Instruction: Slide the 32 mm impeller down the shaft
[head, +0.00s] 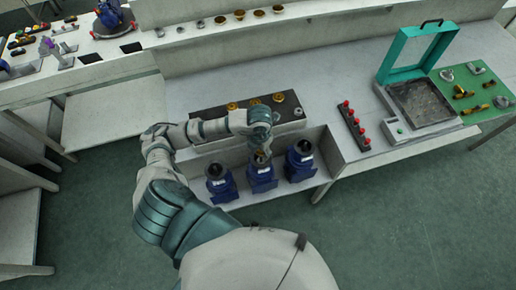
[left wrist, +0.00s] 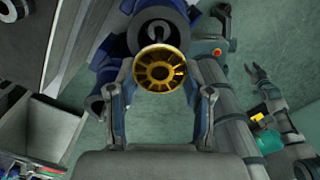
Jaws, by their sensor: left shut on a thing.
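My left gripper (head: 261,150) points down over the middle blue pump (head: 262,178). In the left wrist view its two fingers (left wrist: 160,92) are shut on a gold, spoked impeller (left wrist: 160,68). The impeller is at the pump's dark round top and shaft (left wrist: 154,35). How far down the shaft it sits, I cannot tell. Its size marking is not legible. Blue pumps with black tops stand to the left (head: 220,183) and right (head: 300,160). My right gripper (left wrist: 258,75) shows in the left wrist view, low at the right, fingers apart and empty.
A dark board (head: 215,112) behind the pumps holds several gold parts and a silver ring (head: 299,112). A red-knobbed rack (head: 354,126), an open teal-lidded box (head: 425,105) and a green mat (head: 487,80) lie to the right. The back ledge carries several cups (head: 259,13).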

